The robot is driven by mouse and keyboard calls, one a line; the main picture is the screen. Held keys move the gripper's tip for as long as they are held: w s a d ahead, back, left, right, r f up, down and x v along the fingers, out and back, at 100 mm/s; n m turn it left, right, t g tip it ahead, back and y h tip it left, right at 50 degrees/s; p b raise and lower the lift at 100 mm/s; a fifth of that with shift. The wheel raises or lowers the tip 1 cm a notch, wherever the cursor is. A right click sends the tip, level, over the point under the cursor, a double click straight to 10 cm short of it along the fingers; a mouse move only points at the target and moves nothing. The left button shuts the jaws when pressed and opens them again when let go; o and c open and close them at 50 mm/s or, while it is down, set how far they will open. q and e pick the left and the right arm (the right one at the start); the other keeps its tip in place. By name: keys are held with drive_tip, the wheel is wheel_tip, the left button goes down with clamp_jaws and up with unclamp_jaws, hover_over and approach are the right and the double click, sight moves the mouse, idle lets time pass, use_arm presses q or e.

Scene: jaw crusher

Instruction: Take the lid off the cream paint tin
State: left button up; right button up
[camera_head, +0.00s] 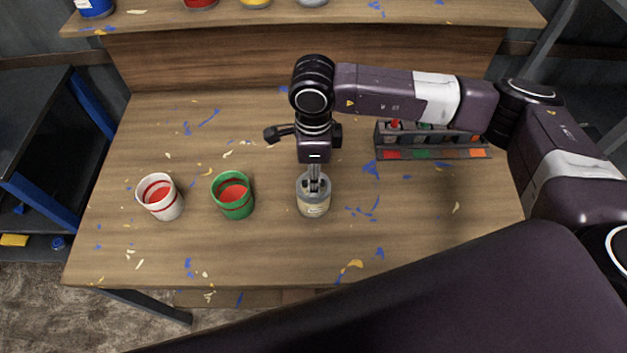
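The cream paint tin (314,208) stands upright on the workbench, with a cream label band. Its grey lid (302,184) sits on top of the tin. My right gripper (314,186) points straight down over the middle of the lid. Its narrow fingers look close together and reach the lid's top. Whether they are closed on a part of the lid is too small to tell. My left gripper is out of view.
A green tin (245,208) and a white tin (171,210), both showing red inside, stand left of the cream tin. A dark rack with coloured patches (450,153) is at the back right. More tins stand on the shelf (350,12). The bench front (270,265) is clear.

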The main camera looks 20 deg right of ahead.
clamp_jaws()
